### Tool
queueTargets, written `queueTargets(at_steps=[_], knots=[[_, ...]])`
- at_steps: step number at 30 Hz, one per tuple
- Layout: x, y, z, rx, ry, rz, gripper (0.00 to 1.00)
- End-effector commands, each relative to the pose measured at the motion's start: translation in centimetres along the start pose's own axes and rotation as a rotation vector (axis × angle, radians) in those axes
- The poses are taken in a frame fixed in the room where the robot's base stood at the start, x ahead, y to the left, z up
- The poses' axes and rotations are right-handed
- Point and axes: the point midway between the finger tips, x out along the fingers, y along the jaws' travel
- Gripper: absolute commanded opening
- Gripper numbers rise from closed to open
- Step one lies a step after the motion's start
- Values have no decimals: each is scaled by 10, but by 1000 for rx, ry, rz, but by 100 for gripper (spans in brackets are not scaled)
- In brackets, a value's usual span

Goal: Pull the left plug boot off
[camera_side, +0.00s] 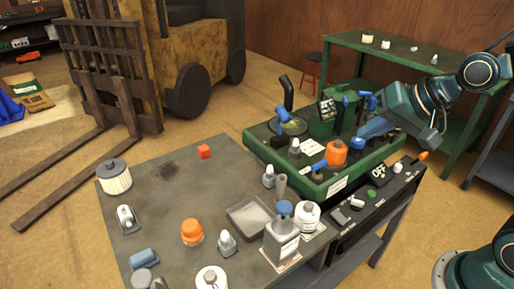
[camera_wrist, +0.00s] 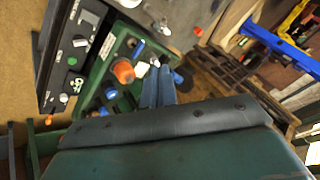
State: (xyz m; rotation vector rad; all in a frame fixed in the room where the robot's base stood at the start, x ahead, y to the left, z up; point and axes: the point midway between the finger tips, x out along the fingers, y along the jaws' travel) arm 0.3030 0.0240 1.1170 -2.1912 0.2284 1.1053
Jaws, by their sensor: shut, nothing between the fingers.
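The green mower body (camera_side: 262,150) stands at the middle right of the side view, with several small blue pieces on it. One blue cap (camera_side: 319,166) is at its front, beside an orange knob (camera_side: 336,153). Another blue piece (camera_side: 283,113) is at the far left, and blue pieces (camera_side: 367,95) sit at the back. I cannot tell which is the left plug boot. My gripper (camera_side: 360,143) is low over the mower's right part, its blue fingers shut and empty. The wrist view shows the fingers (camera_wrist: 158,85) together, with the orange knob (camera_wrist: 124,71) left of them.
A grey bench (camera_side: 170,205) holds several bottles, an orange cap (camera_side: 192,232) and a shallow tray (camera_side: 250,216). A dark panel (camera_side: 375,195) with small parts lies along the mower's front. A green shelf (camera_side: 400,52) and a forklift (camera_side: 150,60) stand behind.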

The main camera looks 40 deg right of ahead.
Motion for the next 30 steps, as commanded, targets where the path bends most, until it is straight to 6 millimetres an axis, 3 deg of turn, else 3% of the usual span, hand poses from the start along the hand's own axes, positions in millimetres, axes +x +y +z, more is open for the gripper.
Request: queueTargets(at_steps=[3,16,23,30], knots=[[25,-8,-10,184,5,-53,0],[102,-24,-42,930,-13,-286,0],[137,-16,-61,1371,-40,-415,0],[169,8,-79,1847,-71,-561,0]])
